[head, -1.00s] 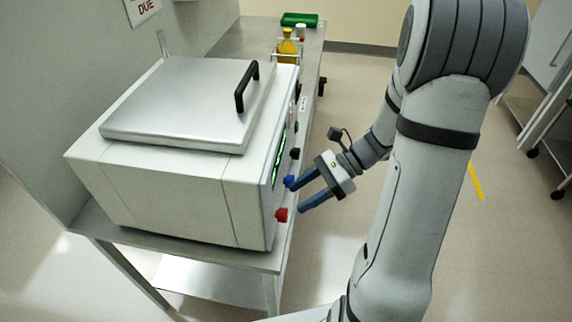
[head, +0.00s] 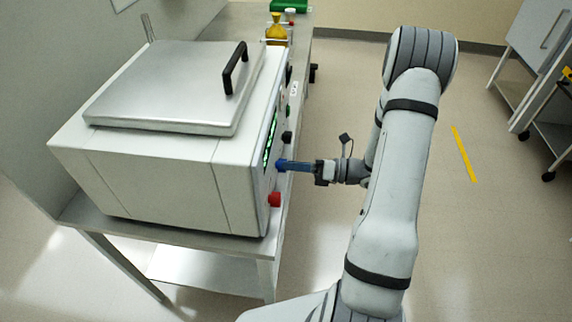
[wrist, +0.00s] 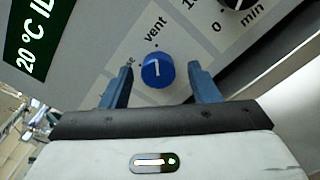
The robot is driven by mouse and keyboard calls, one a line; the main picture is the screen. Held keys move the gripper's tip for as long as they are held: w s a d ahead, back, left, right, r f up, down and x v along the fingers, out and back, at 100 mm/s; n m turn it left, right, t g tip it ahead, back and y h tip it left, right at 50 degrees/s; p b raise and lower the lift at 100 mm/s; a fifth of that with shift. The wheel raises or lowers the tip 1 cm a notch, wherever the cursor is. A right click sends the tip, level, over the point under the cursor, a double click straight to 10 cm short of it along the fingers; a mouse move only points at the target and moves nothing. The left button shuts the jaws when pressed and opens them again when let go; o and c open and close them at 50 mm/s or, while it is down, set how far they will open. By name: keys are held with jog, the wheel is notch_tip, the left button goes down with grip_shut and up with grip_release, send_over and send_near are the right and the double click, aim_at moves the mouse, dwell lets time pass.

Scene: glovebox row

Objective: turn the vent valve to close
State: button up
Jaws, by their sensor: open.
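The vent valve is a round blue knob (wrist: 157,71) with a white pointer line, on the front panel below the printed word "vent". In the wrist view it sits between the two blue fingers of my gripper (wrist: 158,88), with a gap on each side. The gripper is open and does not appear to be holding the knob. In the head view my gripper (head: 295,166) points left at the panel of the white box-shaped unit (head: 150,180), and its fingers hide most of the knob.
A red knob (head: 274,199) sticks out below and near my fingers. A black knob (head: 287,137) is above them, and a black dial (wrist: 238,3) shows in the wrist view. A yellow bottle (head: 276,30) stands farther back on the bench.

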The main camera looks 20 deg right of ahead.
jog(key=shift+x, duration=0.75)
jog(key=shift+c, duration=0.5)
